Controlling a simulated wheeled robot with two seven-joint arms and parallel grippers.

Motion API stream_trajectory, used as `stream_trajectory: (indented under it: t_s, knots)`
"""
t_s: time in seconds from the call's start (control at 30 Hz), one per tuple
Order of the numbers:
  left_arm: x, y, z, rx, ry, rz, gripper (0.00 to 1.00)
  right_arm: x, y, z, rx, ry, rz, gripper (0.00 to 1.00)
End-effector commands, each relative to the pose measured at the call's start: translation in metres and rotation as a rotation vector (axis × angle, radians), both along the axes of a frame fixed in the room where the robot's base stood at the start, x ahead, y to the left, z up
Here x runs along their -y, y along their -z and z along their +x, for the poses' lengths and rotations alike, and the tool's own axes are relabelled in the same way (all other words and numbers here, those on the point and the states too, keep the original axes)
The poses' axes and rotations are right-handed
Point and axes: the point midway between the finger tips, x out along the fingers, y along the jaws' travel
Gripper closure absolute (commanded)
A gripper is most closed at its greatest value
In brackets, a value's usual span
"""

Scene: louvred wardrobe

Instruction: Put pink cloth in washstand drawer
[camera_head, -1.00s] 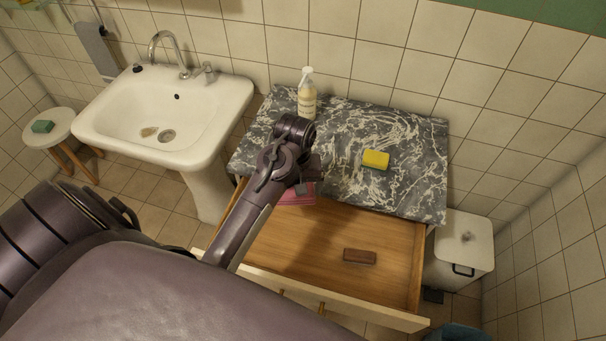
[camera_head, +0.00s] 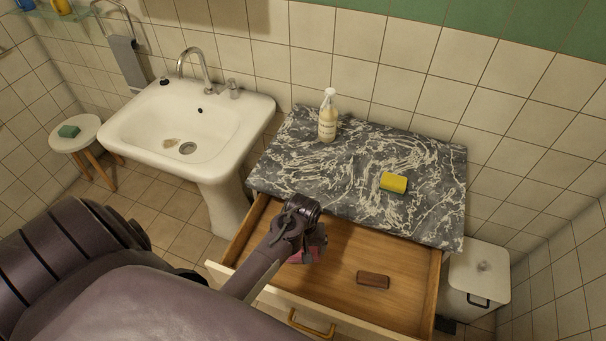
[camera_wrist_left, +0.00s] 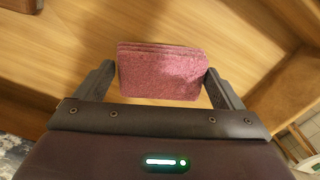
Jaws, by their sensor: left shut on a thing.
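The pink cloth (camera_wrist_left: 160,74) is folded and held between the two fingers of my left gripper (camera_wrist_left: 160,85) in the left wrist view. In the head view the left gripper (camera_head: 309,245) is over the left part of the open washstand drawer (camera_head: 345,240), and a bit of the pink cloth (camera_head: 303,257) shows below it. The wooden drawer floor lies behind the cloth in the wrist view. I cannot tell whether the cloth touches it. My right gripper is not in view.
A brown block (camera_head: 373,280) lies in the drawer, right of the gripper. The marble washstand top (camera_head: 340,180) holds a spray bottle (camera_head: 328,118) and a yellow sponge (camera_head: 394,182). A white sink (camera_head: 190,125) stands left, a white bin (camera_head: 480,285) right.

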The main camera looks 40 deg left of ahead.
Motion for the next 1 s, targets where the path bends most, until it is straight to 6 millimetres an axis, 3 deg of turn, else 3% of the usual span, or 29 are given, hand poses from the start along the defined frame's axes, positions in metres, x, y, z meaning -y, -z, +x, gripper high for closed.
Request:
stream_trajectory:
  t_s: [0.3, 0.7, 0.73, 0.8, 1.0]
  knots:
    - [0.0, 0.037, 0.0, -0.001, 0.0, -0.001, 0.28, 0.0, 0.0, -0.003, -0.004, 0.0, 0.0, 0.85]
    - [0.0, 0.043, 0.0, 0.0, 0.0, 0.0, 0.28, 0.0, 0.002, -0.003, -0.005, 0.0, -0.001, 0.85]
    - [0.0, 0.043, 0.0, 0.0, 0.0, 0.0, 0.09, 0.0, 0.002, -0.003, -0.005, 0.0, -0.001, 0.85]
    - [0.0, 0.043, 0.0, 0.001, 0.0, 0.001, 0.0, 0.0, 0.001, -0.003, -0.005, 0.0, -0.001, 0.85]
    - [0.0, 0.042, 0.0, 0.0, 0.0, 0.0, 0.0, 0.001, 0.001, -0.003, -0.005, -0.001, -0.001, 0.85]
